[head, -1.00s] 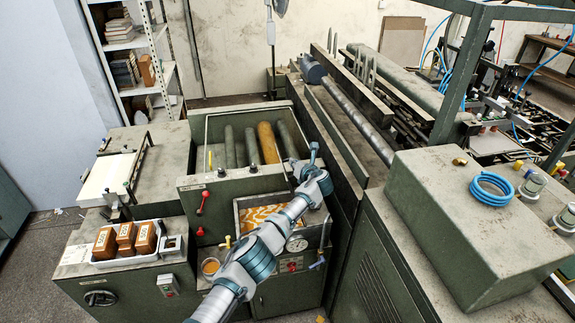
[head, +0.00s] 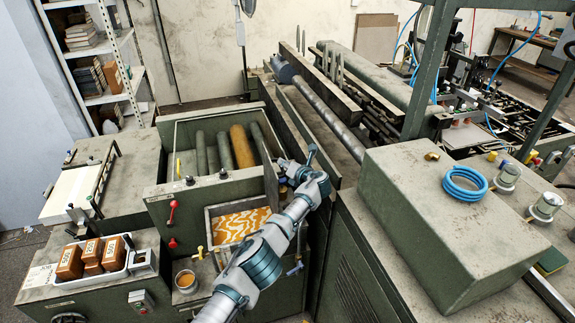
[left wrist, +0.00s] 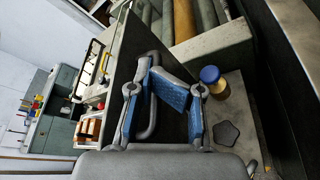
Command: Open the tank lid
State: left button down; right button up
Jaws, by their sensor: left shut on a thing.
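The tank lid (head: 271,178) looks like a thin dark green panel standing on edge at the right side of the open tank (head: 207,222); orange and white wavy liquid (head: 240,226) shows inside the tank. In the left wrist view the dark panel (left wrist: 126,62) fills the middle, with a grey loop handle (left wrist: 153,125) on it. My left gripper (head: 290,168) is at the panel, and its blue-padded fingers (left wrist: 168,103) are shut on the handle. The arm hides part of the tank's front right. My right gripper is not in view.
Several rollers (head: 222,150) lie behind the tank. A jar with a blue cap (left wrist: 211,78) stands close to my left fingers. A large green box (head: 440,215) with a blue hose coil (head: 465,184) stands to the right. A tray of brown blocks (head: 90,278) is at the left.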

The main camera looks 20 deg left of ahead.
pick_arm(q)
jog(key=c, duration=1.5)
grip_release()
jog(key=shift+s+a+f, duration=0.1)
jog(key=shift+f, duration=0.5)
jog(key=shift+s+a+f, duration=0.1)
jog(key=shift+f, duration=0.45)
jog(key=shift+d+g, duration=0.1)
jog(key=shift+g, duration=0.2)
jog(key=shift+w+d, duration=0.1)
jog(key=shift+w, duration=0.35)
jog(key=shift+r, duration=0.2)
jog(key=v, duration=1.1)
jog(key=shift+s+d+f, duration=0.1)
jog(key=shift+s+d, duration=0.2)
jog(key=shift+d, duration=0.05)
jog(key=shift+a, duration=0.1)
